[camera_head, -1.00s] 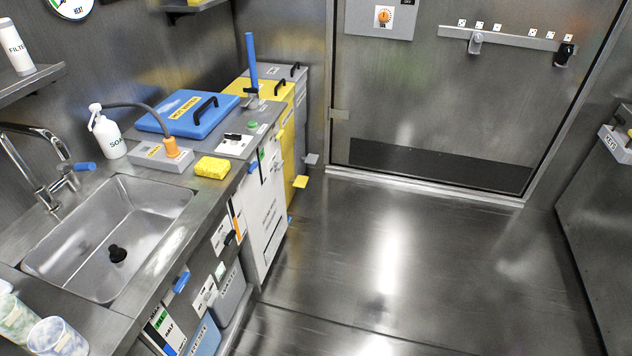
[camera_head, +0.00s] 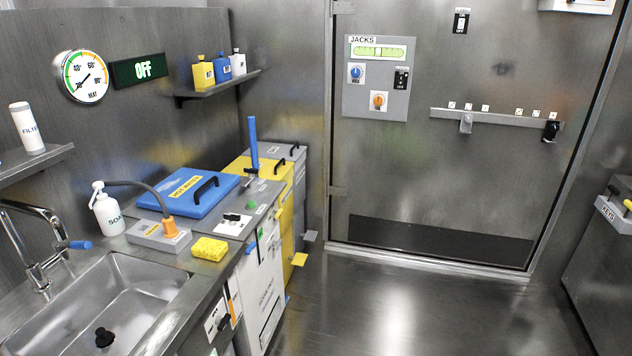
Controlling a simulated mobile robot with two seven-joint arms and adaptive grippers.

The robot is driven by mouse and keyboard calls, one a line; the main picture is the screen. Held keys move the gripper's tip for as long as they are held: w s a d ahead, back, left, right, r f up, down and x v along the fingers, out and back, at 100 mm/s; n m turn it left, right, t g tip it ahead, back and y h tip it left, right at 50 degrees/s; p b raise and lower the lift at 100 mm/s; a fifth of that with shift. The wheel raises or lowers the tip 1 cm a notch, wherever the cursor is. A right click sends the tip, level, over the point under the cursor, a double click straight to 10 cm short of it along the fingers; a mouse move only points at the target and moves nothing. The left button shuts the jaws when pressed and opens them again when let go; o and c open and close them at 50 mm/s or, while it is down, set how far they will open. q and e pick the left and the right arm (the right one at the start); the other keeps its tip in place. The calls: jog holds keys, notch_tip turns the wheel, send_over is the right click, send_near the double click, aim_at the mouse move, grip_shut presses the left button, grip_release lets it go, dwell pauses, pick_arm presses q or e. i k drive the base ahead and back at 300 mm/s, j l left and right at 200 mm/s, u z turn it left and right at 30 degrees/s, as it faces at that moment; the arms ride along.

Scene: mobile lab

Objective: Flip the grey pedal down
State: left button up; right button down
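The grey pedal (camera_head: 310,236) sticks out low from the front of the grey bin (camera_head: 300,190), at the far end of the left-hand counter row. It looks roughly level; its exact tilt is too small to tell. A yellow pedal (camera_head: 299,259) sticks out just nearer, from the yellow bin (camera_head: 287,205). Neither of my grippers shows in the head view.
The steel floor (camera_head: 400,305) in front of the bins is clear. The counter with the sink (camera_head: 125,300), soap bottle (camera_head: 107,210) and yellow sponge (camera_head: 209,248) runs along the left. A closed steel door (camera_head: 470,180) stands beyond. A key box (camera_head: 615,212) is at right.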

aim_at(311, 235)
jog(key=i+l+z, duration=0.25)
jog(key=i, duration=0.4)
jog(key=i+z, duration=0.3)
jog(key=i, duration=0.4)
jog(key=i+l+u, duration=0.1)
jog(key=i+u, duration=0.2)
jog(key=i, duration=0.25)
jog(key=i+l+u, duration=0.25)
jog(key=i, duration=0.3)
jog(key=i+l+u, duration=0.3)
jog(key=i, duration=0.2)
jog(key=i+l+u, duration=0.2)
jog(key=u, duration=0.2)
jog(key=i+l+u, duration=0.5)
jog(key=u, duration=0.25)
jog(key=i+l+u, duration=0.1)
jog(key=l+u, duration=0.25)
jog(key=l, duration=0.15)
